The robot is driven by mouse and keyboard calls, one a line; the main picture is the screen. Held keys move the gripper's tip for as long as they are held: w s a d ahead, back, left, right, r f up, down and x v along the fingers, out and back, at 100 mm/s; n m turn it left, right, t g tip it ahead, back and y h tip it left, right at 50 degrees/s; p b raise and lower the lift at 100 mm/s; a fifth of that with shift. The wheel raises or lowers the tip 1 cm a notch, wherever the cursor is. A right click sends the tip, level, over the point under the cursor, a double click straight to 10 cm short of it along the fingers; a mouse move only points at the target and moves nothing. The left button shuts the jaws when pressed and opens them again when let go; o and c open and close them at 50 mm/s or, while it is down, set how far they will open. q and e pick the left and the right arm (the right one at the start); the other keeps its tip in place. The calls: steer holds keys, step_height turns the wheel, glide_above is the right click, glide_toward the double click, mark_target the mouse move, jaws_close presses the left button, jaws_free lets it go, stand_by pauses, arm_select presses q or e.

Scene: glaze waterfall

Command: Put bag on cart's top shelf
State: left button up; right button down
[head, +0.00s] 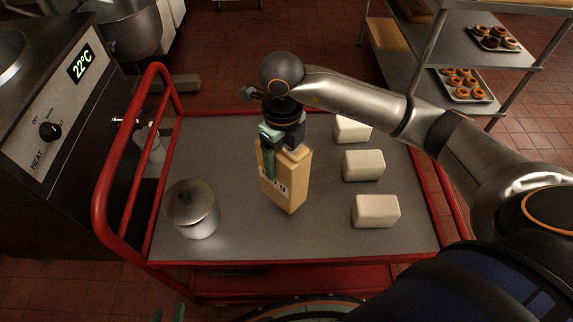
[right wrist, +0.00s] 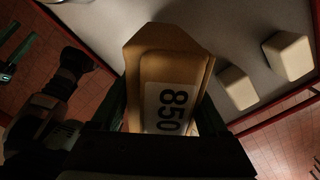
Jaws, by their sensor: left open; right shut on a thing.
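The tan paper bag (head: 293,180) with a white label is upright over the middle of the red cart's grey top shelf (head: 240,245). I cannot tell whether its base touches the shelf. My right gripper (head: 270,163) is shut on the bag's upper part from above. In the right wrist view the bag (right wrist: 170,65) sits between the fingers, its label reading 850. My left gripper (head: 170,314) is open and empty at the bottom edge of the head view, in front of the cart; its fingers also show in the right wrist view (right wrist: 18,52).
A lidded metal pot (head: 193,210) stands on the shelf left of the bag. Three pale blocks (head: 364,165) line its right side. A heater panel (head: 60,100) is left of the cart. A rack with doughnut trays (head: 465,85) stands at the back right.

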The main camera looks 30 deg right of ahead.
steer(key=shift+w+d+f, duration=0.2)
steer(key=shift+f, duration=0.65)
steer(key=shift+w+d+f, duration=0.25)
steer(key=shift+f, duration=0.55)
steer(key=shift+w+d+f, duration=0.2)
steer(key=shift+f, duration=0.75)
jaws_free()
steer(key=shift+s+f, duration=0.1)
step_height(320, 180, up, 12)
steer(key=shift+r, duration=0.2)
